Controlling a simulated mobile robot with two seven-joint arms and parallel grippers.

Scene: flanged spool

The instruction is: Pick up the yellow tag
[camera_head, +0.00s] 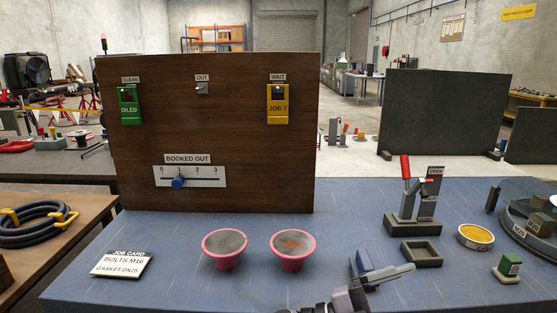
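The yellow tag (277,107), marked JOB 7, hangs on the upright brown board (215,130) at its upper right, under the WAIT label. Its top is at a dark hook or slot. My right gripper (388,268) is low at the front of the blue table, right of the pink bowls. It is well below and to the right of the tag, touching nothing that I can make out. Its finger gap is not clear from this angle. My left gripper is not in view.
A slider panel (190,177) is below. Two pink bowls (224,248) and a job card (121,263) lie in front. A red-handled clamp (408,190) stands right.

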